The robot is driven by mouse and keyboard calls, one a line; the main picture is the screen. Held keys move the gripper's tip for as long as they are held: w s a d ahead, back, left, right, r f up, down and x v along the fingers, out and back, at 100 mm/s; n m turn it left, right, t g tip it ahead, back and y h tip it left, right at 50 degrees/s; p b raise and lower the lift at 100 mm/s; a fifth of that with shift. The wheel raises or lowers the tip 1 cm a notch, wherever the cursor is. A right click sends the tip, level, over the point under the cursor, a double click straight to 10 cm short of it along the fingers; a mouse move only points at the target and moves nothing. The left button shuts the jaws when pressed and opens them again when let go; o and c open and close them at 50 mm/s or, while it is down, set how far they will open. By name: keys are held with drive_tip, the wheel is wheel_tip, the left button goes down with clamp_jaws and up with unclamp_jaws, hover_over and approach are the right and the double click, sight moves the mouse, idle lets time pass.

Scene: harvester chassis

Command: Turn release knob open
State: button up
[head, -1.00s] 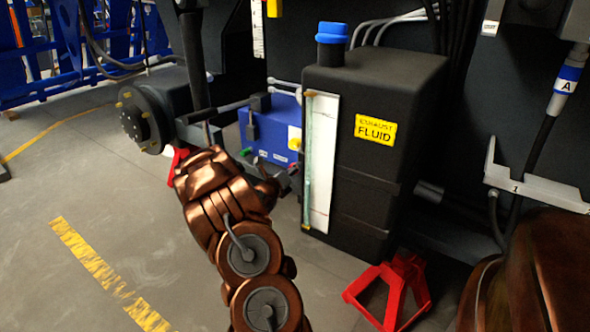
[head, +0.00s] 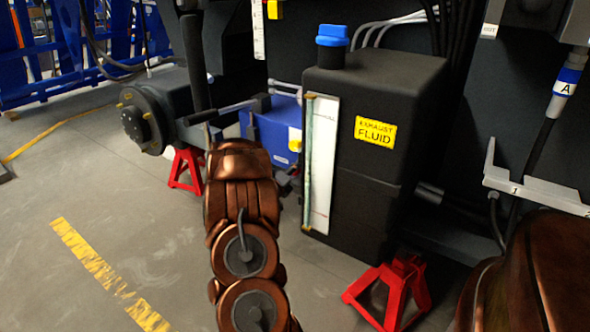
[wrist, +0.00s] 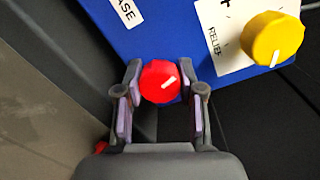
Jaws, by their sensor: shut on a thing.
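The red knob (wrist: 158,84) sits at the lower edge of the blue box (wrist: 165,30) in the wrist view. Its white mark slants to the upper right. A label ending in "ASE" is on the box above it. My gripper (wrist: 161,76) has one finger on each side of the red knob and is shut on it.
A yellow knob (wrist: 272,38) labelled "RELIEF" is right of the red one. The black exhaust fluid tank (head: 375,100) stands right of the box in the head view. Red stands (head: 392,288) are under the chassis. The floor at the left is open.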

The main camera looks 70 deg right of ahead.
drive_tip(key=shift+a+n+p, duration=0.1)
drive_tip(key=shift+n+p, duration=1.3)
drive_tip(key=shift+p, duration=0.05)
drive_tip(key=n+p, duration=0.3)
drive_tip(key=p, duration=0.1)
drive_tip(key=shift+r+n, duration=0.15)
drive_tip(key=shift+n, duration=0.15)
drive_tip(key=n+p, duration=0.5)
drive_tip(key=p, duration=0.2)
drive_tip(key=shift+y, duration=0.3)
drive_tip(key=n+p, duration=0.3)
drive_tip(key=shift+n+g+p, duration=0.3)
drive_tip(key=shift+p, duration=0.1)
drive_tip(key=n+p, duration=0.2)
drive_tip(key=shift+n, duration=0.3)
drive_tip(key=n+p, duration=0.2)
drive_tip(key=n, duration=0.1)
drive_tip(key=n+p, duration=0.1)
drive_tip(key=n, duration=0.1)
drive_tip(key=shift+s+f+g, duration=0.1)
drive_tip(key=shift+f+g, duration=0.15)
drive_tip(key=shift+g, duration=0.05)
drive_tip(key=n+p, duration=0.1)
drive_tip(key=n, duration=0.3)
drive_tip(key=shift+n, duration=0.3)
drive_tip(key=shift+s+f+n+p, duration=0.15)
drive_tip(key=shift+n+p, duration=0.25)
drive_tip(key=shift+n, duration=1.4)
